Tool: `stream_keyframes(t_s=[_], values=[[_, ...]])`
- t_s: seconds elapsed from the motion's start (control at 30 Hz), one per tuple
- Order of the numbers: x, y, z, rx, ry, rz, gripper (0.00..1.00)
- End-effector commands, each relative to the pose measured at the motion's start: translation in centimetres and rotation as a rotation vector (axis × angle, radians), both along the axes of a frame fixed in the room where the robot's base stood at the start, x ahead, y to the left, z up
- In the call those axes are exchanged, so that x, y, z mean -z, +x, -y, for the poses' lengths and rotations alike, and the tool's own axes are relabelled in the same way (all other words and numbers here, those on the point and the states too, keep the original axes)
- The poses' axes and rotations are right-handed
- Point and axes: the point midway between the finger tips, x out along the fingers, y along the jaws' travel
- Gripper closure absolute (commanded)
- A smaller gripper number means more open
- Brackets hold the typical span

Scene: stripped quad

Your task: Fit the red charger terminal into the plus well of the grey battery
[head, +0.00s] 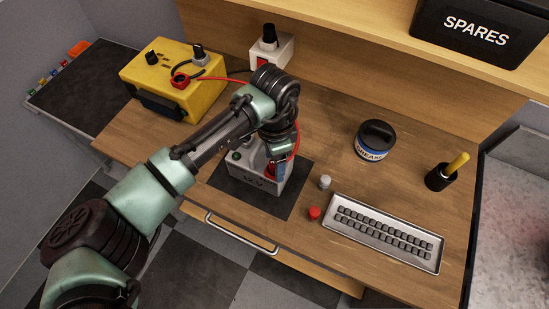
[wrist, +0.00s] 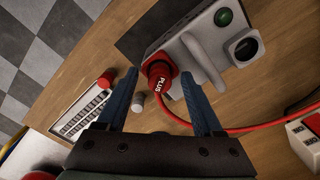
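The grey battery (head: 258,185), marked 12V, stands on a dark mat on the bench. The red charger terminal (wrist: 157,78), lettered PLUS, appears upright at the battery's right end; it is partly hidden behind my arm in the head view (head: 272,171). Its red cable runs off to the right in the wrist view. The plus well is hidden beneath the terminal, and I cannot tell how deep it sits. My gripper (wrist: 160,74) is open, its two fingers on either side of the terminal with slight gaps showing. The battery also shows in the wrist view (wrist: 200,50).
A yellow charger (head: 190,95) stands at the back left, with a white switch box (head: 274,53) beside it. A red cap (head: 314,213) and grey cap (head: 325,182) lie near a keyed metal tray (head: 335,223). A grease tin (head: 375,142) and pen cup (head: 438,178) stand right.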

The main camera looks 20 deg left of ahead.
Motion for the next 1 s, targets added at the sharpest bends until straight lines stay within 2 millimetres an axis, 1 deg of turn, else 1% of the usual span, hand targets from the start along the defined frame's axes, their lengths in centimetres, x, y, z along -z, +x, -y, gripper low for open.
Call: stream_keyframes(t_s=[0.23, 0.37, 0.47, 0.7, 0.8, 0.9, 1.0], values=[[-0.1, 0.0, 0.0, 0.000, 0.000, 0.000, 0.32], [-0.9, 0.1, 0.0, 0.000, 0.000, 0.003, 0.32], [-2.5, 0.1, -0.1, 0.000, 0.001, 0.004, 0.32], [-7.9, 0.1, 0.0, 0.003, 0.001, 0.004, 0.32], [-9.9, 0.1, 0.0, 0.001, 0.002, 0.004, 0.32], [-11.4, 0.1, 0.0, 0.001, 0.000, 0.003, 0.32], [-12.4, 0.1, 0.0, 0.001, 0.001, 0.002, 0.32]])
